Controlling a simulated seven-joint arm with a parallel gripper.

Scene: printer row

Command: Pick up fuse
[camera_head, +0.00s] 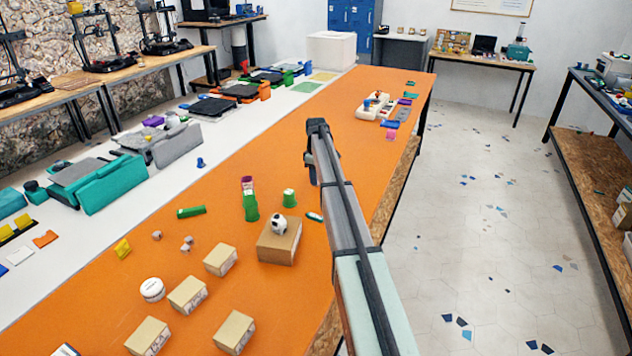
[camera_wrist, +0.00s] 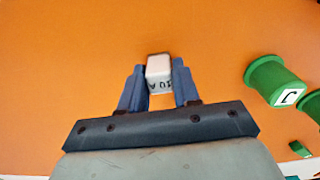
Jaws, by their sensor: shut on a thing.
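The fuse (camera_wrist: 158,66) is a small white block with dark lettering reading like "10A" on its near side. In the wrist view it sits between the two blue-grey fingers of my gripper (camera_wrist: 158,82), which are shut on it from left and right. Orange table surface shows around it; I cannot tell whether it touches the table or is raised. In the head view my gripper (camera_head: 313,172) is over the orange table, partly hidden by my arm, and the fuse does not show there.
Green spools (camera_wrist: 275,82) stand to the right in the wrist view. In the head view, a green spool (camera_head: 289,198), a cardboard box (camera_head: 278,245) with a small white-and-black object on top, and several smaller boxes occupy the near table.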

